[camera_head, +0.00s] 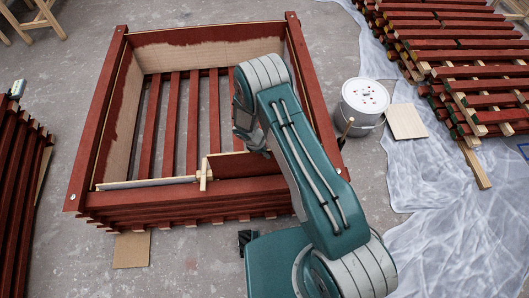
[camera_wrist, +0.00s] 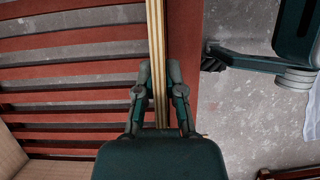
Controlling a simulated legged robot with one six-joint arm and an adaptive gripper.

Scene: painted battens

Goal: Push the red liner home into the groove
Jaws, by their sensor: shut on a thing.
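The red liner (camera_head: 229,166) is a thin red-faced panel standing upright at the front inside of the red batten crate (camera_head: 118,75). Its right part is hidden behind my arm. In the wrist view the liner (camera_wrist: 157,45) shows edge-on as pale layered wood, running alongside the red front rail (camera_wrist: 184,30). My gripper (camera_wrist: 160,72) is shut on it, one finger on each side. In the head view my gripper is mostly hidden by the arm. The groove cannot be made out, nor how deep the liner sits.
A pale upright wood piece (camera_head: 203,174) stands at the liner's left end. Slats (camera_head: 172,120) floor the crate. A white bucket (camera_head: 362,103) stands to the right, beside plastic sheeting (camera_head: 435,170). Red battens are stacked at far right (camera_head: 470,60) and far left (camera_head: 18,165).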

